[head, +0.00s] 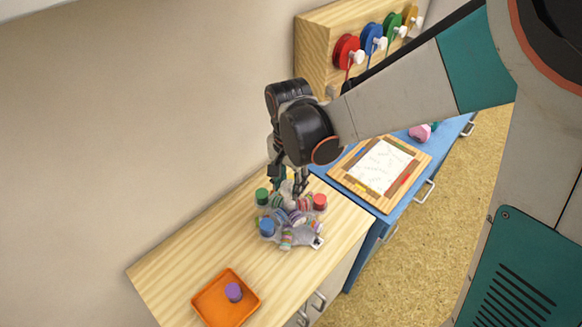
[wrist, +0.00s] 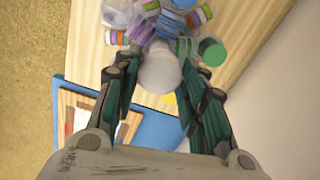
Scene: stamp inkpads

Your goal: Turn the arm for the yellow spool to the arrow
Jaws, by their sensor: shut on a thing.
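A carousel of arms stacked with coloured rings (head: 285,238) stands on the wooden worktop. Its arms carry a green cap (head: 262,196), a red cap (head: 319,202) and a blue cap (head: 267,227). My gripper (head: 289,187) is over the far part of the carousel, pointing down. In the wrist view its fingers are closed about a pale round knob (wrist: 160,72). I cannot make out the arrow.
An orange tray (head: 227,299) with a purple piece (head: 233,292) is at the worktop's near end. A framed paper board (head: 380,168) lies on the blue cabinet. A wooden rack (head: 318,40) holds coloured spools, including a yellow-orange one (head: 411,15). A wall borders the left.

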